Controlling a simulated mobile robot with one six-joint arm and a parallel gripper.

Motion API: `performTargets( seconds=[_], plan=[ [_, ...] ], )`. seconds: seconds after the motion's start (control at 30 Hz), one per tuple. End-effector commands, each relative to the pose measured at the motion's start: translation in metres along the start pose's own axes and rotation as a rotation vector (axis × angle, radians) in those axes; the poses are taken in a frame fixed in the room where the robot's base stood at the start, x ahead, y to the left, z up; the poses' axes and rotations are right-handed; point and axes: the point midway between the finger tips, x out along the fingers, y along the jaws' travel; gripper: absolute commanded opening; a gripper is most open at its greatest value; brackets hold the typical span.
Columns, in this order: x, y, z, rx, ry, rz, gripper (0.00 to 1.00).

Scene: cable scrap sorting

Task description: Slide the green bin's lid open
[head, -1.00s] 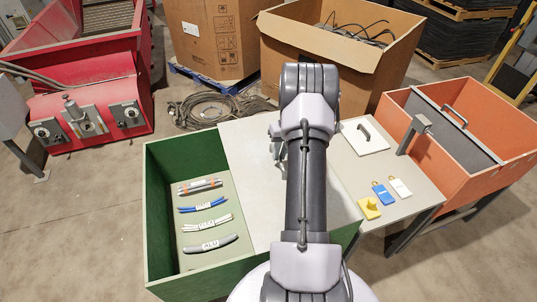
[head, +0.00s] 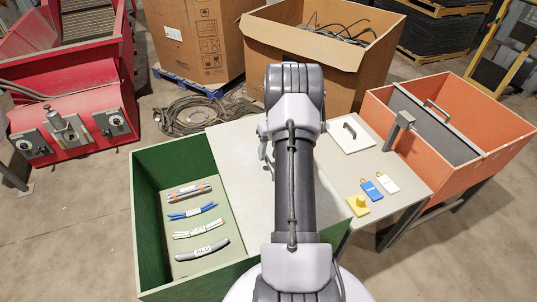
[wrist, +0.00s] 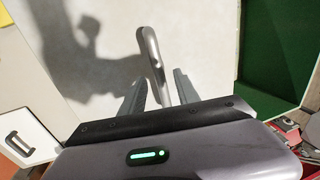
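The green bin (head: 147,215) stands in front of me in the head view. Its pale grey lid (head: 232,165) covers the right part, and the left part is open. In the wrist view the lid (wrist: 205,40) fills the middle, with the bin's green inside (wrist: 275,60) at the right. A grey bar handle (wrist: 149,48) stands on the lid. My gripper (wrist: 160,78) is open, its two fingers on either side of the handle's near end with gaps showing. In the head view my arm hides part of the lid and the handle.
Inside the bin lie several labelled cable bundles (head: 194,213). To the right are a grey table with a white handled plate (head: 352,135), coloured tags (head: 371,190), a yellow block (head: 356,206) and an orange bin (head: 455,190). A cardboard box (head: 335,65) stands behind.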

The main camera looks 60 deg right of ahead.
Motion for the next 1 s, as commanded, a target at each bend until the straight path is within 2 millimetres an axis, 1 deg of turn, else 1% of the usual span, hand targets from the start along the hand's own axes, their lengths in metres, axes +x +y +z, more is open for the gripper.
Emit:
performTargets(
  seconds=[0.03, 0.2, 0.3, 0.4, 0.5, 0.6, 0.67, 1.0],
  plan=[
    [-0.017, 0.0, -0.001, 0.0, 0.004, 0.003, 0.38],
    [-0.076, 0.0, -0.001, 0.0, 0.005, 0.003, 0.38],
    [-0.109, 0.0, -0.001, -0.001, 0.005, 0.003, 0.38],
    [-0.136, 0.0, -0.001, -0.001, 0.005, 0.004, 0.38],
    [-0.152, 0.0, 0.0, 0.0, 0.003, 0.002, 0.38],
    [-0.161, 0.0, 0.0, 0.0, 0.002, 0.002, 0.38],
    [-0.163, 0.0, 0.0, 0.0, 0.001, 0.002, 0.38],
    [-0.163, 0.0, 0.0, -0.001, 0.002, 0.002, 0.38]
  ],
)
